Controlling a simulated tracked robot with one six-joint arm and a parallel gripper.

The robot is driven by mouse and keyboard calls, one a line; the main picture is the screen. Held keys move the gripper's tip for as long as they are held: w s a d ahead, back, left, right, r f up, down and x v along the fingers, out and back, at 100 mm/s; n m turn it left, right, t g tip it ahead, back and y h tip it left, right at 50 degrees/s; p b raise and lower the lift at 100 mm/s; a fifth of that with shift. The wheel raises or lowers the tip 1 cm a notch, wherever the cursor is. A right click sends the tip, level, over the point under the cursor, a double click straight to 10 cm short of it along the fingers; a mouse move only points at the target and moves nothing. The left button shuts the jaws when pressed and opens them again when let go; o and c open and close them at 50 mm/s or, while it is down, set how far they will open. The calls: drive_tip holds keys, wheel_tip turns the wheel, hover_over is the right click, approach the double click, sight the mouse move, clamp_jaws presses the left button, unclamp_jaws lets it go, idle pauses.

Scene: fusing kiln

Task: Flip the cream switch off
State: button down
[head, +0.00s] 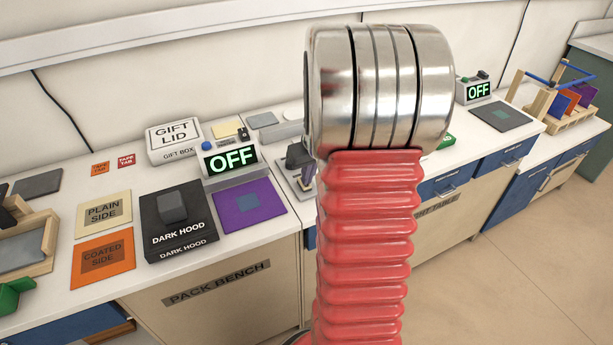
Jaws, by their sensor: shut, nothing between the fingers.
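No cream switch can be made out for certain. A small cream-yellow piece (224,131) lies at the back of the pack bench, with a small black part (242,133) at its right. I cannot tell whether either is the switch. In front of them a grey display box (230,159) shows OFF in green, with a blue knob (207,146) at its left. My own metal and red ribbed arm fills the middle of the head view and hides part of the bench behind it. My gripper is not in view.
A dark hood box (177,232), a purple mat (249,228) and a gift lid box (173,141) stand on the pack bench (100,205). A second OFF display (479,91) is at right. A wooden rack (560,105) stands farther right. Floor is clear at lower right.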

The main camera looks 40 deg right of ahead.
drive_tip(key=shift+w, duration=0.15)
drive_tip(key=shift+w+d+r, duration=0.15)
drive_tip(key=shift+w+d, duration=0.1)
drive_tip(key=shift+w, duration=0.25)
drive_tip(key=shift+r, duration=0.1)
drive_tip(key=shift+r, duration=0.55)
drive_tip(key=s+v, duration=0.2)
drive_tip(key=v, duration=1)
drive_tip(key=shift+a, duration=0.45)
drive_tip(key=shift+f, duration=0.15)
